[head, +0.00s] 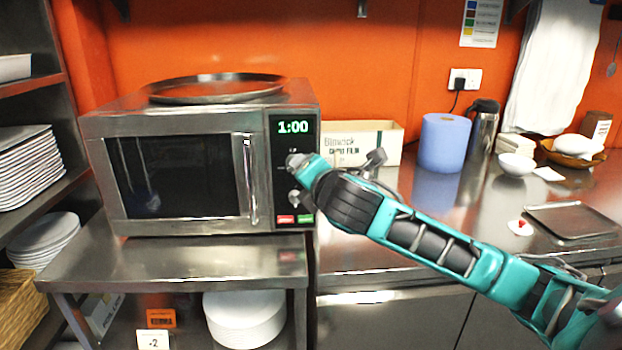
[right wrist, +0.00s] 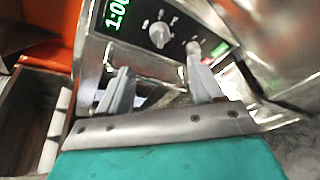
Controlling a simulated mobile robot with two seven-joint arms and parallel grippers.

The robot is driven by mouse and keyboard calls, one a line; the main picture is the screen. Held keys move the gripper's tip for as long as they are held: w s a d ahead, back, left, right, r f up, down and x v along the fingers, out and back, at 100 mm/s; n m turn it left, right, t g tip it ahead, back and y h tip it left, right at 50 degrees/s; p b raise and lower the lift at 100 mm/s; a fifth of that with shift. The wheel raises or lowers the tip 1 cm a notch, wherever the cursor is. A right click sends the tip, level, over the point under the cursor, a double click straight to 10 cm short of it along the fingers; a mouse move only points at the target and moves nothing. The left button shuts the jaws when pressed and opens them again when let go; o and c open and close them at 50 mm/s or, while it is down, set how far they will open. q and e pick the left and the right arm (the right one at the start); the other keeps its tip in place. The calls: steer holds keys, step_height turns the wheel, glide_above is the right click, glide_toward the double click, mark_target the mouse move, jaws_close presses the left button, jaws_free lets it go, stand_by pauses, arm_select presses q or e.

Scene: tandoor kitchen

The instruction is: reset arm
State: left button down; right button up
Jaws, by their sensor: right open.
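My right arm reaches in from the right in the head view, and its gripper (head: 294,176) is in front of the control panel of the steel microwave (head: 100,190). In the right wrist view the two grey fingers of this gripper (right wrist: 158,62) are spread apart with nothing held between them. The panel's round knob (right wrist: 159,35) is just beyond the fingers; I cannot tell whether a fingertip touches the panel. The microwave door (head: 180,175) is shut, its window is dark, and the display (head: 293,127) reads 1:00. My left gripper is not in view.
A round dark pan (head: 215,88) lies on the microwave. A cardboard film box (head: 385,137), blue paper roll (head: 445,143) and steel flask (head: 484,125) stand behind my arm. The steel counter (head: 400,262) continues right to a flat tray (head: 570,222). Plate racks are at left.

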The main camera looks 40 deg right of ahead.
steer(key=shift+f, duration=0.1)
stand_by(0.5)
steer(key=s+a+f+m+g+y, duration=0.1)
steer(key=s+a+f+m+y, duration=0.15)
steer(key=f, duration=0.35)
steer(key=s+a+f+m+y, duration=0.1)
steer(key=a+f+m, duration=0.1)
steer(key=a+f, duration=0.35)
steer(key=s+a+f+m+g+y, duration=0.1)
steer(key=a+f+m+y, duration=0.1)
steer(key=f, duration=0.6)
steer(key=s+a+f+m, duration=0.3)
steer(key=s+f+m, duration=0.3)
steer(key=s+f, duration=0.1)
steer(key=s+a+f+m+g+y, duration=0.1)
steer(key=s+a+f+m, duration=0.3)
steer(key=s+f+m, duration=0.3)
steer(key=s+f, duration=0.1)
steer(key=s, duration=0.1)
steer(key=shift+s+f, duration=0.3)
steer(key=shift+s, duration=0.1)
